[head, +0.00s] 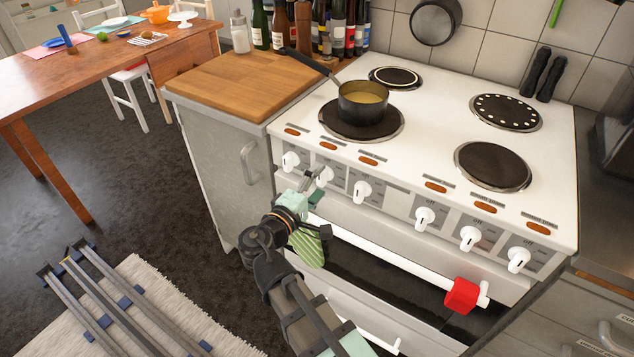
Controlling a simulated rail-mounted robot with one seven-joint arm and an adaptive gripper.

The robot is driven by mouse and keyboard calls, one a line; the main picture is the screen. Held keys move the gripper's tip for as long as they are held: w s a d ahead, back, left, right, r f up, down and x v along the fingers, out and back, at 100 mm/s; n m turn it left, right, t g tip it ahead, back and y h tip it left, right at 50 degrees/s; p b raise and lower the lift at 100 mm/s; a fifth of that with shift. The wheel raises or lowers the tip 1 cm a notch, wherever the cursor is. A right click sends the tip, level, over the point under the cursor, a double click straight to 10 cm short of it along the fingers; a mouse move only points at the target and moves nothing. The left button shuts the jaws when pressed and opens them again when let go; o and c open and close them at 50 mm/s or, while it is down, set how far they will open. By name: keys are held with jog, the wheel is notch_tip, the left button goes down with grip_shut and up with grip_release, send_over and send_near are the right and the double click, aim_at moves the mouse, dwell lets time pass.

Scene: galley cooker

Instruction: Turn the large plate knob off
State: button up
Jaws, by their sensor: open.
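The white cooker (450,130) has a row of white knobs along its front panel. The small labels above them are too small to read surely, so I cannot tell which one is marked for the large plate. My gripper (313,178) is open at the left part of the panel, right at the second knob from the left (324,175), and partly hides it. I cannot tell whether the fingers touch it. The leftmost knob (290,160) and the third knob (362,191) are clear of my gripper. A dark saucepan (350,108) with yellow contents stands on the front left plate (378,128).
A striped green cloth (306,250) and a red cloth (461,296) hang on the oven rail, below the knobs. The pan's handle (303,62) points back left over the wooden counter (225,88). More knobs (470,238) stand to the right.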

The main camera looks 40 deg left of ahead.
jog(key=s, duration=1.2)
jog(key=shift+d, duration=0.35)
notch_tip(320, 180, down, 10)
jog(key=d+g, duration=0.1)
jog(key=g, duration=0.3)
jog(key=w+d+f+m+g+h, duration=0.3)
jog(key=d+f+g, duration=0.2)
jog(key=d+f, duration=0.65)
jog(key=w+d+f+m+g+h, duration=0.25)
jog(key=d+f+g, duration=0.25)
jog(key=d+f, duration=0.7)
jog(key=s+d+f+m+g, duration=0.2)
jog(key=d+f+m+g, duration=0.1)
jog(key=d+f, duration=0.3)
jog(key=s+d+f+m+g, duration=0.2)
jog(key=s+d+f+g, duration=0.1)
jog(key=d+f, duration=0.35)
jog(key=s+d+f+m+g+y, duration=0.2)
jog(key=s+d+f+m+g, duration=0.15)
jog(key=s+d, duration=0.3)
jog(key=s+d+f+m+g+y, duration=0.2)
jog(key=s+d+f+m+y, duration=0.15)
jog(key=s+d+m, duration=0.35)
notch_tip(320, 180, up, 14)
jog(key=w+d+n+h+p, duration=0.1)
jog(key=n+p, duration=0.1)
jog(key=p, duration=1.2)
jog(key=shift+w+t+p, duration=0.35)
jog(key=shift+w+p, duration=0.05)
